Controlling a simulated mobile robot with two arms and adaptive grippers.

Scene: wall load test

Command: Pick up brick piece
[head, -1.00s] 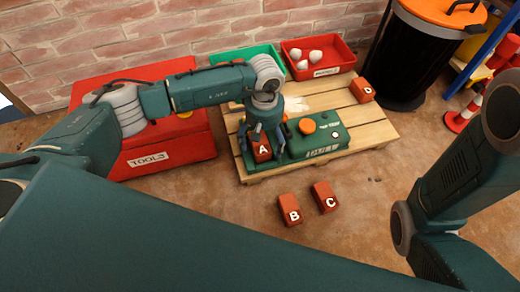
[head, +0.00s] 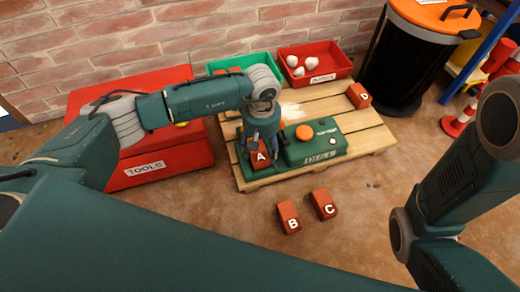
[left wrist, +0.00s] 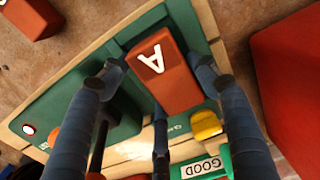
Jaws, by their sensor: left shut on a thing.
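Red brick A (head: 260,158) stands on the left end of the green test machine (head: 318,150), on the pallet. It also shows in the left wrist view (left wrist: 165,78), with its white letter up. My left gripper (head: 259,142) points down over it and is shut on it; its fingers (left wrist: 158,82) stand around the brick in the left wrist view. Red bricks B (head: 289,217) and C (head: 324,204) lie on the floor in front of the pallet. Brick D (head: 359,95) sits on the pallet's right back corner. My right gripper is out of view.
The wooden pallet (head: 375,139) bears the machine, which has an orange button (head: 304,132). Behind it are a green bin (head: 262,57) and a red bin (head: 333,72) with white lumps. A red tool box (head: 185,158) is left; a black barrel (head: 412,60) is right.

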